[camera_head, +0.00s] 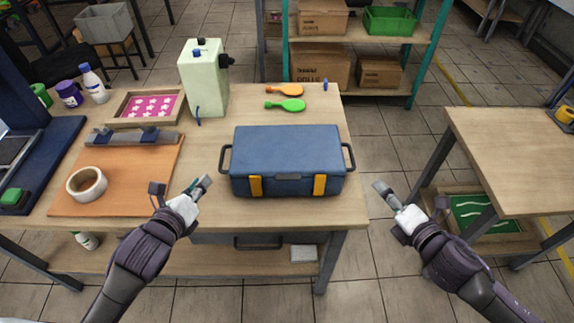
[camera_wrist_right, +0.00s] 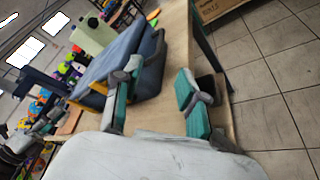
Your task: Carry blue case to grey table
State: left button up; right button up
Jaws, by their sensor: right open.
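The blue case (camera_head: 287,150) rests upright near the front right of the wooden worktable, with yellow latches facing me and a dark handle at each end. My left gripper (camera_head: 200,187) is just left of the case's left handle, apart from it, and looks open and empty. My right gripper (camera_head: 384,190) is open to the right of the case, just past the table's edge. In the right wrist view, its fingers (camera_wrist_right: 155,106) are spread apart with the case (camera_wrist_right: 128,60) and its handle beyond them. No grey tabletop shows; the table at right (camera_head: 515,150) has a wooden top and dark grey legs.
An orange board (camera_head: 120,185) with a tape roll (camera_head: 87,184) lies left. A tiled floor gap (camera_head: 400,150) separates the tables. A shelf with boxes (camera_head: 322,66) stands behind.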

aim_at(222, 155)
pick_arm(q)
jog(key=shift+w, duration=0.1)
pick_arm(e)
jog(key=shift+w, duration=0.1)
pick_arm(q)
jog(key=x, duration=1.3)
jog(key=shift+w+d+f, duration=0.1)
jog(key=shift+w+f, duration=0.05)
jog(key=shift+w, duration=0.2)
pick_arm(e)
jog(key=x, duration=1.3)
jog(key=shift+w+a, duration=0.15)
jog(key=shift+w, duration=0.2)
pick_arm(q)
grip_shut()
pick_arm(e)
jog(key=c, duration=0.4)
grip_shut()
pick_arm(q)
jog(key=shift+r, duration=0.3)
pick_arm(e)
jog(key=shift+r, duration=0.25)
